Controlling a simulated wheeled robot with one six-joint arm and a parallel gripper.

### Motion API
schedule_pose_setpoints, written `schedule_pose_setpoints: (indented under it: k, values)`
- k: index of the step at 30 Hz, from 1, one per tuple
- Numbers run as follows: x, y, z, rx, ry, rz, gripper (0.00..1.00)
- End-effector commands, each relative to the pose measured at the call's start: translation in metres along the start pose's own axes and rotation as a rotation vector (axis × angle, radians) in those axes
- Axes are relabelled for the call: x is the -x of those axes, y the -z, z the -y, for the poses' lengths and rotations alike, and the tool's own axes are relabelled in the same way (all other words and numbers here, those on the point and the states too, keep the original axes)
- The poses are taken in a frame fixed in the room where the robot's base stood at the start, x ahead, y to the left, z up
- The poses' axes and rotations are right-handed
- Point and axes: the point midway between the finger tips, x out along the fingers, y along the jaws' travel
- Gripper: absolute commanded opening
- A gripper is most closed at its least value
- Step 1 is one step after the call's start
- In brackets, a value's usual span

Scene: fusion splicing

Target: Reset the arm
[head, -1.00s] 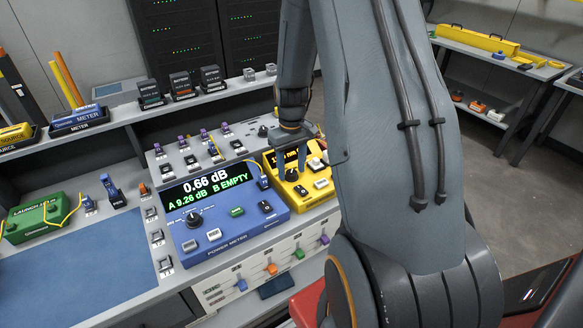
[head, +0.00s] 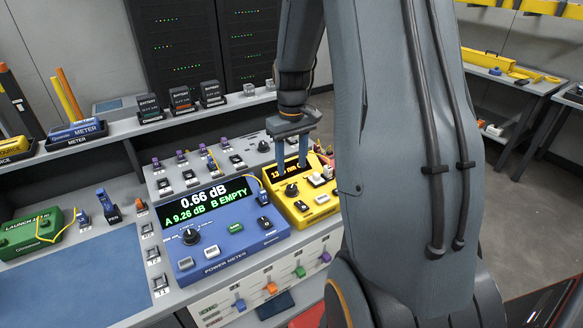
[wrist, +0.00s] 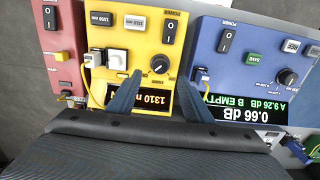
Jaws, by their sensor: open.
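My arm fills the centre right of the head view. My gripper (head: 293,157) is open, with its two blue fingers pointing down over the yellow light source unit (head: 311,202). In the wrist view my gripper (wrist: 163,88) shows its two fingers apart, with nothing between them but the yellow unit (wrist: 165,60) below. The fingers overlap the yellow unit's display, which reads 1310 n with the rest covered. I cannot tell how far above the panel the fingertips are.
The blue power meter (head: 215,240) beside the yellow unit reads 0.66 dB, A 9.26 dB, B EMPTY. A red unit (wrist: 62,45) lies on the yellow unit's other side. A green launch box (head: 30,232) sits at the left. Batteries (head: 181,100) stand on the shelf behind.

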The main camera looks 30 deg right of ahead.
Motion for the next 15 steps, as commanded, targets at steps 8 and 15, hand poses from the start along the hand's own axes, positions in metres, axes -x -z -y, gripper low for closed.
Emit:
schedule_pose_setpoints:
  k: [8, 15]
  values:
    - [0.0000, 0.0001, -0.0001, 0.000, 0.000, 0.000, 0.46]
    - [0.0016, -0.0013, 0.0045, 0.002, -0.001, -0.003, 0.46]
